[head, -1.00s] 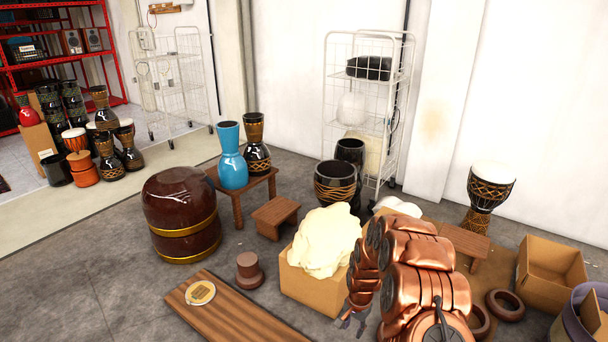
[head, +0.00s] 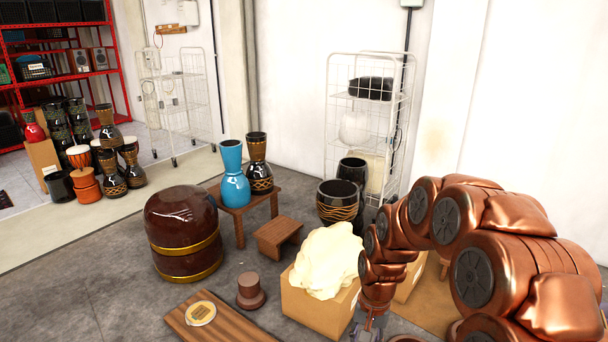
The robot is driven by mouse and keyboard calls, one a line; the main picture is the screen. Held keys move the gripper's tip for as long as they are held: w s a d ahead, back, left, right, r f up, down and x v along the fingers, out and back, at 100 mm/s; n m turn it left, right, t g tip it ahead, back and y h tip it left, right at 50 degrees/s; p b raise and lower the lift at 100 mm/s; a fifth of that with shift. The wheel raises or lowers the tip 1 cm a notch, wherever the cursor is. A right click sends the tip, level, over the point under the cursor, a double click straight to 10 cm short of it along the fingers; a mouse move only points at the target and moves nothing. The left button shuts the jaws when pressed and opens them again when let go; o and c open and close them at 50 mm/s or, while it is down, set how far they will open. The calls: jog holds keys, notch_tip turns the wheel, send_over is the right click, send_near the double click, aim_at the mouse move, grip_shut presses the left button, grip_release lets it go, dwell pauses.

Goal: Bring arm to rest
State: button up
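My copper-coloured arm fills the lower right of the head view, arched with its links raised and its far end bent downward. My gripper (head: 368,326) is at the bottom edge, small, dark and partly cut off by the frame. It is just right of the cardboard box (head: 318,306) that holds a cream cloth-like heap (head: 325,262). I cannot see whether its fingers are apart or together. No object shows in it.
A large brown drum (head: 183,233), a small wooden stool (head: 278,236) and a bench with a blue goblet drum (head: 234,174) stand left. A low wooden board (head: 225,325) lies in front. A wire rack (head: 369,110) stands at the wall.

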jog(key=s+d+r+n, duration=0.1)
jog(key=s+r, duration=0.3)
jog(key=s, duration=0.6)
jog(key=s+d+r+n+g+h, duration=0.1)
jog(key=s+d+r+n, duration=0.1)
jog(key=s+r, duration=0.5)
jog(key=s+d+r+n, duration=0.1)
jog(key=s+r, duration=0.1)
jog(key=s, duration=1)
jog(key=s+p+v, duration=0.2)
jog(key=p+v, duration=0.7)
jog(key=s+r+p+v, duration=0.1)
jog(key=s+p+v, duration=0.1)
jog(key=p+v, duration=0.7)
jog(key=shift+w+r+t, duration=0.4)
jog(key=shift+r, duration=0.1)
jog(key=shift+d, duration=0.15)
